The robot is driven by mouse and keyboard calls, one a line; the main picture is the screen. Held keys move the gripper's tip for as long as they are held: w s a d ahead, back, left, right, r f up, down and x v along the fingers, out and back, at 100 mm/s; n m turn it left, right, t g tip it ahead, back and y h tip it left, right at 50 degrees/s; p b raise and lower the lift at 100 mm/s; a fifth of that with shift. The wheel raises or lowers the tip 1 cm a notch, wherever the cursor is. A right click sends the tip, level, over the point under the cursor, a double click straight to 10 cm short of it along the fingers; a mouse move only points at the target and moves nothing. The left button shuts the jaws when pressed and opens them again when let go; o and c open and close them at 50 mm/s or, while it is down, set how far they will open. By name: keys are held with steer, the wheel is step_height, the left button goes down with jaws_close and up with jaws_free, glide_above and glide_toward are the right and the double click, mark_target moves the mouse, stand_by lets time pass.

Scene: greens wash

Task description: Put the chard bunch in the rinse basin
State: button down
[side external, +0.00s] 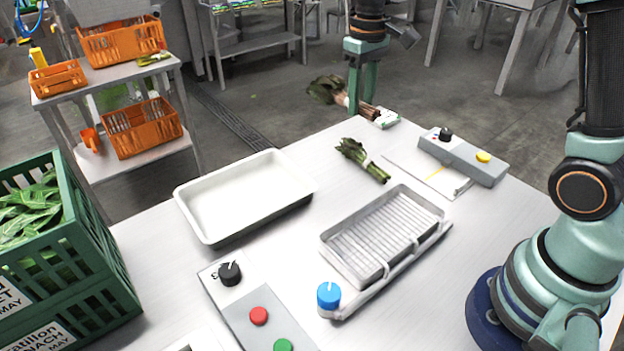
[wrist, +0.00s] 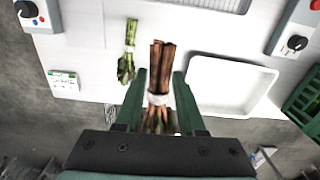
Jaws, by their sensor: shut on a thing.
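The chard bunch (side external: 327,90) has dark green leaves, red-brown stems and a pale band. My gripper (side external: 362,100) is shut on it near the far edge of the table; its height above the table is hard to judge. In the wrist view, the chard stems (wrist: 161,62) point away from my gripper (wrist: 160,75), and the leaves are partly hidden by its body. A white, rectangular, open basin (side external: 190,212), which I take for the rinse basin, stands empty on the table. It also shows in the wrist view (wrist: 268,82), to the right of the chard.
A slimmer green bunch (side external: 361,160) lies on the table. A grey ribbed tray (side external: 330,240) stands at the front. Control boxes with knobs stand at the right (side external: 462,160) and front (side external: 262,312). A green crate (side external: 95,240) of leaves stands left. A small card (side external: 387,119) sits by the far edge.

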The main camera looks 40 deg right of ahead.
steer(key=shift+s+r+n, duration=0.25)
steer(key=shift+r+n, duration=0.05)
steer(key=shift+r, duration=0.05)
steer(key=s+r+n, duration=0.2)
steer(key=s+n, duration=0.5)
steer(key=n, duration=1)
glide_above(400, 222)
steer(key=f, duration=0.1)
step_height(400, 222, down, 20)
steer(key=shift+r, duration=0.1)
steer(key=c, duration=0.5)
jaws_free()
